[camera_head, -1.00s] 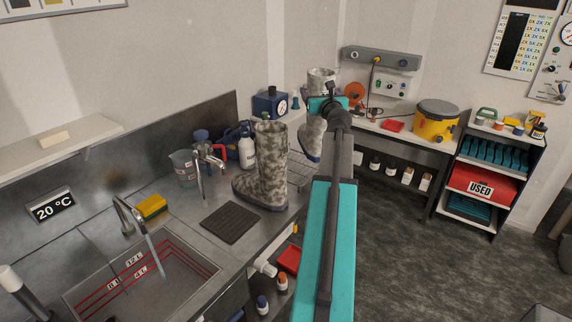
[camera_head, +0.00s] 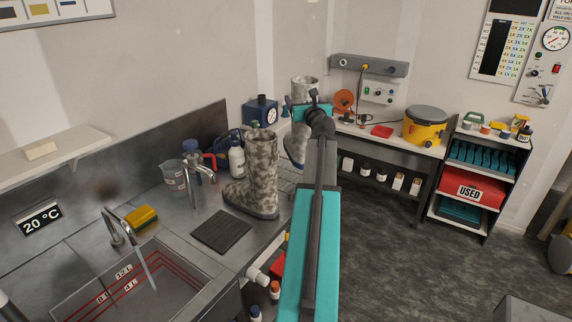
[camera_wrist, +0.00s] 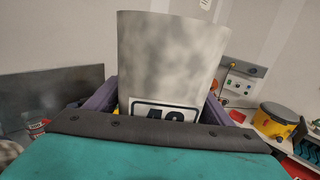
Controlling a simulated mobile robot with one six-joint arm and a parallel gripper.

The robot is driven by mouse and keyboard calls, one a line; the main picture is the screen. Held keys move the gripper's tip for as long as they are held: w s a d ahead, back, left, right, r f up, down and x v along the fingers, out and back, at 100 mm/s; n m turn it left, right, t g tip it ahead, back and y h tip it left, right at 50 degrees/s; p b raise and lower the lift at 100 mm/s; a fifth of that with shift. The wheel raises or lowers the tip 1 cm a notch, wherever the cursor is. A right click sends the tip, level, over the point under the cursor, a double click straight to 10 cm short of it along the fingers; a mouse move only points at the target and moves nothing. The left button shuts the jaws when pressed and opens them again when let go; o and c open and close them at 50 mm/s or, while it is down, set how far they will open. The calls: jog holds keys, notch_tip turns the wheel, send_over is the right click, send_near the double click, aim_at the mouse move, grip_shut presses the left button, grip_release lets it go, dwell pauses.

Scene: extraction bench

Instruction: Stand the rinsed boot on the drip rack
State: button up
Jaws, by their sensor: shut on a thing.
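My gripper (camera_head: 303,108) is shut on the upper shaft of a mottled grey-beige boot (camera_head: 303,86), holding it upright beyond the counter's standing boot. In the wrist view the boot's shaft (camera_wrist: 168,60) rises between the purple fingers, with a partly hidden number label on it. The boot's dark sole shows left of my arm; my arm hides part of the boot. A matching boot (camera_head: 255,172) stands upright on the steel counter. The drip rack (camera_head: 287,177), a wire rack, lies behind and right of it, partly hidden. I cannot tell whether the held boot touches it.
The sink (camera_head: 130,290) has a running tap at the left front. A dark mat (camera_head: 221,231), measuring jug (camera_head: 174,178), spray bottle (camera_head: 236,160) and blue gauge box (camera_head: 261,113) are on the counter. A yellow bucket (camera_head: 425,125) stands on the back bench.

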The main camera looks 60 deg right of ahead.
aim_at(307, 134)
jog(key=shift+f, duration=3)
jog(key=shift+f+b, duration=0.35)
jog(key=shift+f, duration=1.65)
jog(key=o, duration=2.1)
jog(key=shift+a, duration=0.1)
jog(key=shift+b+v, duration=1.2)
jog(key=shift+v, duration=4.75)
jog(key=shift+r, duration=0.2)
